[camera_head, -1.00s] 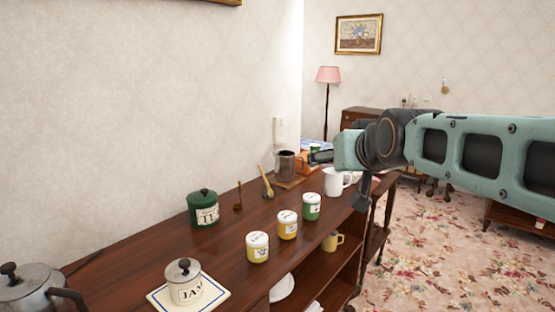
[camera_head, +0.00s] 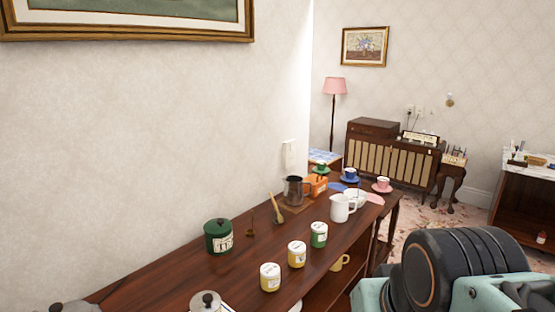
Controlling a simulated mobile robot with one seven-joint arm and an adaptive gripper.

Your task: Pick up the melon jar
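Three small jars with white lids and labels stand in a row on the dark wooden sideboard (camera_head: 165,283): a pale yellow jar (camera_head: 270,283), a deeper yellow jar (camera_head: 297,260) and a green jar (camera_head: 319,240). Their labels are too small to read, so I cannot tell which is the melon jar. My arm shows at the lower right, to the right of the jars and apart from them. My gripper's fingers are out of the picture.
A green tea canister (camera_head: 218,238), a wooden spoon (camera_head: 278,207), a metal jug (camera_head: 293,190) and a white jug (camera_head: 341,208) stand around the jars. A yellow mug (camera_head: 340,262) sits on the shelf below.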

